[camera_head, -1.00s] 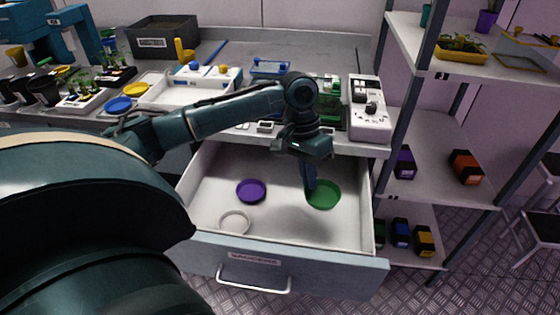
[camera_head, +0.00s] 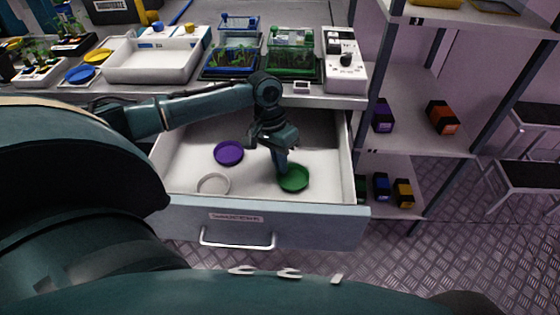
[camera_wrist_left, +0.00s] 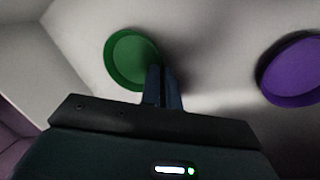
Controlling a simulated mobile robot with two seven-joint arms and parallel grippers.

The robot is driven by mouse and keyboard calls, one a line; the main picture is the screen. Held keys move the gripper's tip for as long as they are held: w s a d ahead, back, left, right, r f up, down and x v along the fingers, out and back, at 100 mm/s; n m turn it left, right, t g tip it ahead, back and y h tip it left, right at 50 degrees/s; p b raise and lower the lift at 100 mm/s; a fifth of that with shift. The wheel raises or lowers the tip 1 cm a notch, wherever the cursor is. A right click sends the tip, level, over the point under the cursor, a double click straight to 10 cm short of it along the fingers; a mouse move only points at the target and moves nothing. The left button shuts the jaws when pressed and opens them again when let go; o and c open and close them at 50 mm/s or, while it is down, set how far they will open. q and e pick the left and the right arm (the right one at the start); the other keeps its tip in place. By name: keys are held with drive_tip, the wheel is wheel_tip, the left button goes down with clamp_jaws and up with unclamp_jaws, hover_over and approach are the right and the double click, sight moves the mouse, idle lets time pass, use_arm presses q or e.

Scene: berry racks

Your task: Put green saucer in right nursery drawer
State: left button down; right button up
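The green saucer (camera_head: 295,179) is inside the open white drawer (camera_head: 325,133), at its right front part. In the left wrist view the green saucer (camera_wrist_left: 125,60) is just beyond my fingertips. My left gripper (camera_head: 282,166) points down into the drawer. Its two fingers (camera_wrist_left: 164,88) are nearly together at the green saucer's rim and pinch it. I cannot tell whether the saucer touches the drawer floor. The drawer has a blue-grey front with a label too small to read and a metal handle (camera_head: 238,245). My right gripper is not in view.
A purple saucer (camera_head: 229,152) and a white saucer (camera_head: 214,184) lie in the drawer left of the green one. The purple one also shows in the wrist view (camera_wrist_left: 294,72). The bench (camera_head: 130,91) above carries trays and plants. A shelf rack (camera_head: 420,140) stands right.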

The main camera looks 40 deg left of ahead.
use_arm(q)
drive_tip(key=shift+f, duration=0.1)
drive_tip(key=c, duration=1.6)
unclamp_jaws()
drive_tip(key=shift+c, duration=0.2)
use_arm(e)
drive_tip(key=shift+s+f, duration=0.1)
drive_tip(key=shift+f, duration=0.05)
use_arm(q)
drive_tip(key=p+v, duration=0.1)
drive_tip(key=v, duration=1.1)
drive_tip(key=shift+r+p, duration=0.2)
drive_tip(key=shift+p, duration=0.15)
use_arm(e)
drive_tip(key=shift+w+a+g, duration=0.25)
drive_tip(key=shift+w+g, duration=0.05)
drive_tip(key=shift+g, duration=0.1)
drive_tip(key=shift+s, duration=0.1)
